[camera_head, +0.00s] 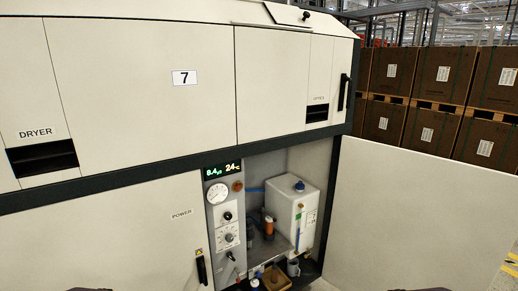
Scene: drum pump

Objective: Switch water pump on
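An open bay in the white machine holds a grey control panel (224,205) and, on its right, a white tank (292,212) with a blue cap. An orange and dark upright part (268,228), possibly the pump, stands left of the tank. Neither gripper shows; only dark slivers, probably of my arms, cross the bottom edge.
An open white door (415,215) fills the right side. A POWER panel (125,235) with a black handle (201,269) lies left of the bay. A small brown box (276,278) and a grey cup (293,267) sit low in the bay. Boxes on pallets (440,75) stand behind.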

